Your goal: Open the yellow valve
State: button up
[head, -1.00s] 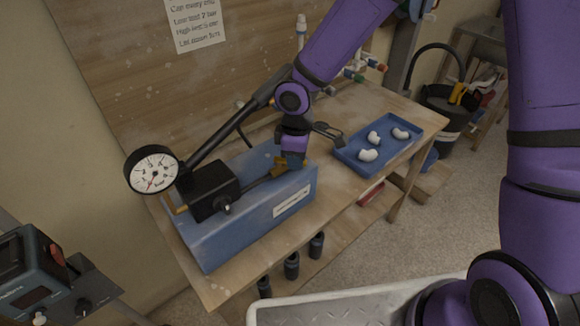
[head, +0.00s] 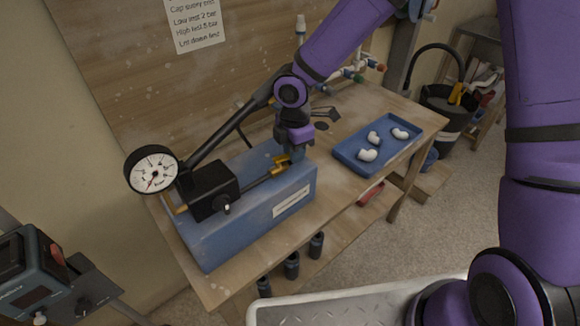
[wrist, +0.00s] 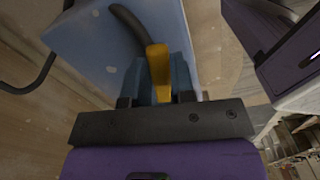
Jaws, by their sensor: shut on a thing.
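The yellow valve handle (wrist: 158,68) shows in the wrist view between my blue fingers. In the head view the yellow valve (head: 280,164) is at the right end of the blue pump box (head: 245,225), partly hidden by my gripper. My gripper (head: 296,152) is shut on the handle; it also shows in the wrist view (wrist: 163,80). A black block (head: 210,190) with a knob and a round pressure gauge (head: 153,170) are at the box's left end.
The box stands on a wooden bench (head: 335,195). A blue tray (head: 352,150) with white elbow fittings lies to the right. A black pump lever (head: 225,135) slopes up behind my gripper. A black bucket (head: 440,105) stands at the far right. Black cylinders (head: 291,265) stand below the bench.

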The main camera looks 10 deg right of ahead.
jog(key=shift+o, duration=0.2)
jog(key=shift+w+r, duration=0.15)
jog(key=shift+w, duration=0.1)
